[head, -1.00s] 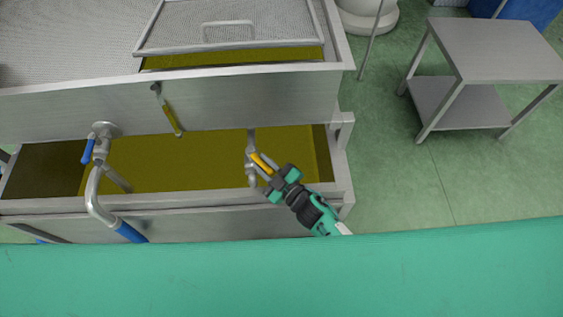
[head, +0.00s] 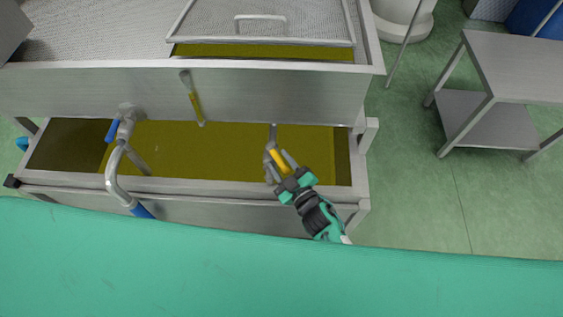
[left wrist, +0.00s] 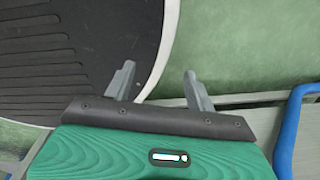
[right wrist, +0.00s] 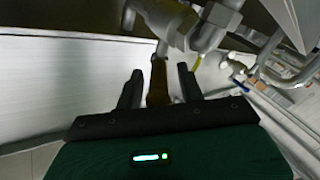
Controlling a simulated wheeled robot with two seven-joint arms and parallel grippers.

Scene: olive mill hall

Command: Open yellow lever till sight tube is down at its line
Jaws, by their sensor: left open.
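The yellow lever (head: 277,155) is on a metal valve at the right part of the steel tank's front. My right gripper (head: 279,166) is at the lever. In the right wrist view the lever (right wrist: 158,82) stands between the two spread fingers, with a gap on each side. The sight tube (head: 194,99) is on the upper tank's front wall, tilted in the picture. Its lower part shows yellow oil and its upper part is grey; its line is too small to make out. My left gripper (left wrist: 158,85) is open and empty, away from the tank.
A lower trough (head: 345,160) of yellow-green oil lies under the upper tank. A bent pipe with a blue handle (head: 113,130) stands left of the lever. A steel side table (head: 520,65) is at the right, with clear green floor before it.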

